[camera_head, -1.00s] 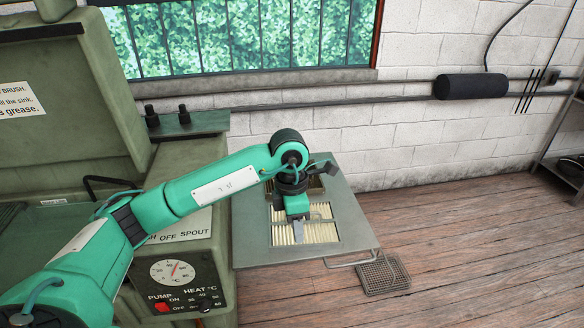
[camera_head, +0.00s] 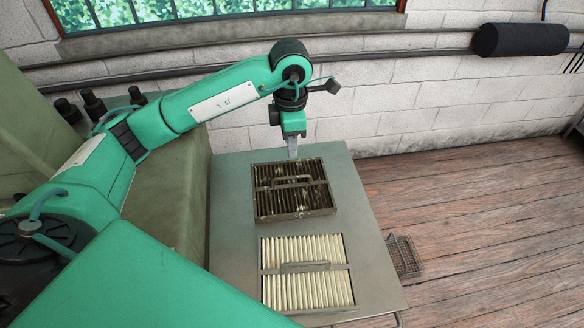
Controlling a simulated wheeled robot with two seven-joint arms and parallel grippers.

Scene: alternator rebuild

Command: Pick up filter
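Two rectangular filters with wire handles lie on a grey metal shelf (camera_head: 235,240). The far filter (camera_head: 293,189) is dark and dirty, with a brown frame. The near filter (camera_head: 306,273) has clean cream pleats and a handle across its middle. No filter is visibly lifted. My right gripper is not in view.
A wire basket (camera_head: 404,257) is beside the shelf's right edge, over the wooden floor (camera_head: 480,220). A brick wall (camera_head: 400,120) with pipes and a black cylinder (camera_head: 520,40) is behind. A green machine (camera_head: 178,175) stands left of the shelf.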

